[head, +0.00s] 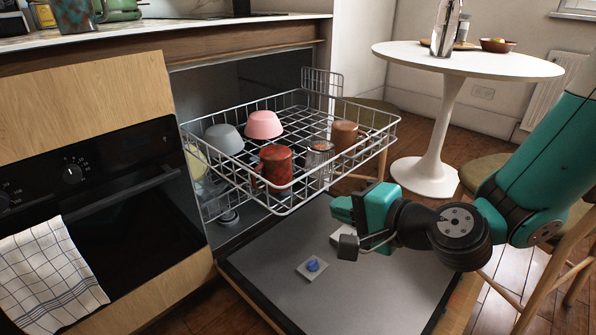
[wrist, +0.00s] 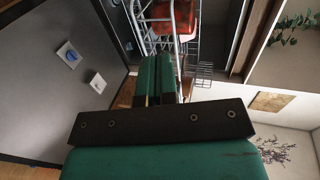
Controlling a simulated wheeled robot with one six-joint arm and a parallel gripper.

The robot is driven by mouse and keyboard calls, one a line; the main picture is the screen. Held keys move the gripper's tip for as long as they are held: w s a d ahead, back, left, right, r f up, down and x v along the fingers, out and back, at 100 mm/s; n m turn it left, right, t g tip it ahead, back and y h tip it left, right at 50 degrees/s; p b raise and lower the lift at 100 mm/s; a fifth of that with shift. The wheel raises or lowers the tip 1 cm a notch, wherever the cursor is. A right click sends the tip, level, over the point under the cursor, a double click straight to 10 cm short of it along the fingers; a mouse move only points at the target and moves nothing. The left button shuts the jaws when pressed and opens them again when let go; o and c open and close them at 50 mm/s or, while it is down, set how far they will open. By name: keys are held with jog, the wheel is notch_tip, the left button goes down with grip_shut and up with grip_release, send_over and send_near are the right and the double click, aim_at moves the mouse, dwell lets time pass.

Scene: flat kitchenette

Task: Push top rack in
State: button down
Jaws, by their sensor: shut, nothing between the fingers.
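The white wire top rack (head: 290,207) is pulled out of the dishwasher, above the lowered door (head: 360,280). It holds a grey bowl (head: 224,139), a pink bowl (head: 264,125), a red mug (head: 275,166), a brown mug (head: 345,134) and a clear glass (head: 319,160). My gripper (head: 343,226) is shut and empty, above the door and in front of the rack's lower right side in the head view. I cannot tell whether it touches the rack. In the wrist view, my gripper's fingers (wrist: 155,80) point towards the rack (wrist: 158,18) and the red mug (wrist: 183,20).
A dishwasher tablet with a blue dot (head: 312,265) lies on the door, with a pale block (head: 340,236) near my gripper. A white round table (head: 470,62) stands behind at right, with a wooden stool (head: 486,172) in front. An oven (head: 100,200) is at left.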

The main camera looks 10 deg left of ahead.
aim_at(288, 188)
jog(key=p+x, duration=0.2)
jog(key=x, duration=0.1)
jog(key=r+p+x, duration=0.1)
jog(key=p+x, duration=0.1)
jog(key=x, duration=0.1)
jog(key=p+x, duration=0.2)
jog(key=x, duration=0.1)
jog(key=shift+w+a+r, duration=0.1)
jog(key=shift+w+a, duration=0.1)
jog(key=shift+a, duration=0.15)
jog(key=shift+w+a+f, duration=0.25)
jog(key=shift+w+a, duration=0.15)
jog(key=shift+a, duration=0.05)
jog(key=shift+w+p, duration=0.1)
jog(key=shift+p, duration=0.2)
